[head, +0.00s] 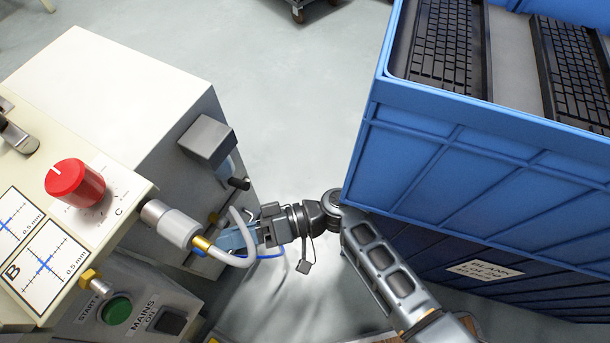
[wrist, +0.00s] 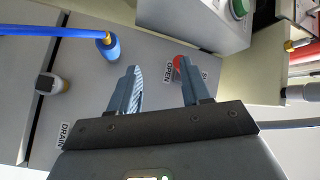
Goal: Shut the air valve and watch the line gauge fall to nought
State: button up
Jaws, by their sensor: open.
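My gripper (head: 228,240) reaches in from the right to the side of the pale machine, partly behind a white hose. In the wrist view my gripper (wrist: 158,65) is open, with nothing held between its two blue-grey fingers. A small red part (wrist: 177,62), perhaps the valve handle, shows just left of the right fingertip, which partly hides it. An OPEN label (wrist: 168,73) lies on the grey panel between the fingers. Another label (wrist: 204,75), mostly cut off from sight, is right of that finger. I cannot make out a line gauge or its needle in either view.
A blue hose fitting (wrist: 108,45) and a DRAIN label (wrist: 64,135) are on the panel. A grey box (head: 207,139) juts from the machine (head: 110,90). A red knob (head: 75,183) is on top. A blue crate (head: 470,150) of keyboards stands right. Floor between is clear.

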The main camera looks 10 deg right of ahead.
jog(key=s+d+f+m+t+h+p, duration=0.3)
jog(key=s+d+m+t+h+p, duration=0.3)
jog(key=s+d, duration=0.25)
jog(key=s+d+r+t+h+p, duration=0.1)
jog(key=s+d+r+h+p, duration=0.1)
jog(key=d, duration=0.3)
jog(key=s+d+r+m+t+h+p, duration=0.1)
jog(key=s+d+r+t+h+p, duration=0.1)
jog(key=s+d+r+h+p, duration=0.1)
jog(key=shift+d+r+h, duration=0.6)
jog(key=shift+d+r, duration=0.45)
jog(key=shift+d, duration=0.35)
